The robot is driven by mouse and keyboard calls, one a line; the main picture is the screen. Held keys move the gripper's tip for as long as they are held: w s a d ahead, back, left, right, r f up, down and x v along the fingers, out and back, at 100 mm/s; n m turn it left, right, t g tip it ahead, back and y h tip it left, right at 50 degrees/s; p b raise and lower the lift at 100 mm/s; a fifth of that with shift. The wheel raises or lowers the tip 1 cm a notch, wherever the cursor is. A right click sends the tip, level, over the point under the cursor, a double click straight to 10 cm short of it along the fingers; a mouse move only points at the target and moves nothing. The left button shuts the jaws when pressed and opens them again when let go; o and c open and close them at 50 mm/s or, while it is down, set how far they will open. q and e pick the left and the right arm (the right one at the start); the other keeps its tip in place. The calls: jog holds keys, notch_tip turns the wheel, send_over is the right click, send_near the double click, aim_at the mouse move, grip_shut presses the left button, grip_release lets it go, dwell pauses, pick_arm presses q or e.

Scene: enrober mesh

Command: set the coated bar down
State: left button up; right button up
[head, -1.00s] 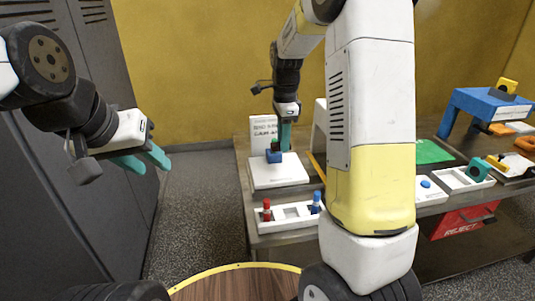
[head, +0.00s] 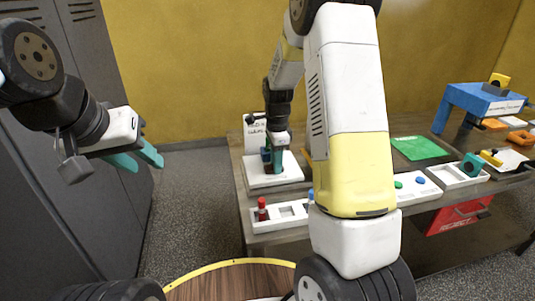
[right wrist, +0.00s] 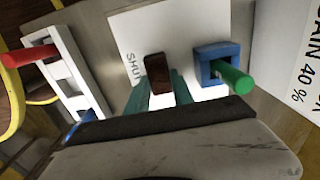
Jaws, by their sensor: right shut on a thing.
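The coated bar (right wrist: 158,72) is a small dark brown block in the right wrist view. My right gripper (right wrist: 158,94) is shut on it, with a teal finger on each side. The bar is over the white plate marked "SHUT" (right wrist: 125,35); I cannot tell whether it touches. A blue block with a green peg (right wrist: 207,72) is right of the bar, apart from it. In the head view my right gripper (head: 274,160) is low over the same white plate (head: 258,182), and the bar is hard to make out there. My left gripper (head: 138,160) is open and empty, away from the table.
A white slotted rack (head: 283,221) with red and blue pegs stands in front of the plate. A white sign (head: 254,128) stands behind. Right of my arm are a green mat (head: 418,148), a white tray (head: 452,179), a blue stand (head: 480,100) and a red reject bin (head: 455,216).

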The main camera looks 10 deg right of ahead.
jog(key=shift+f, duration=0.1)
jog(key=o, duration=1)
jog(key=shift+c, duration=0.2)
notch_tip(320, 180, up, 12)
jog(key=s+a+r+n+t+y, duration=0.1)
jog(key=s+r+n+t, duration=0.2)
jog(key=s+n, duration=0.6)
jog(key=s+a+r+n+t+y, duration=0.1)
jog(key=s+r+n+t, duration=0.2)
jog(key=s+r+n, duration=0.4)
jog(key=shift+s+n, duration=1.1)
jog(key=shift+s, duration=3.05)
jog(key=shift+a, duration=0.1)
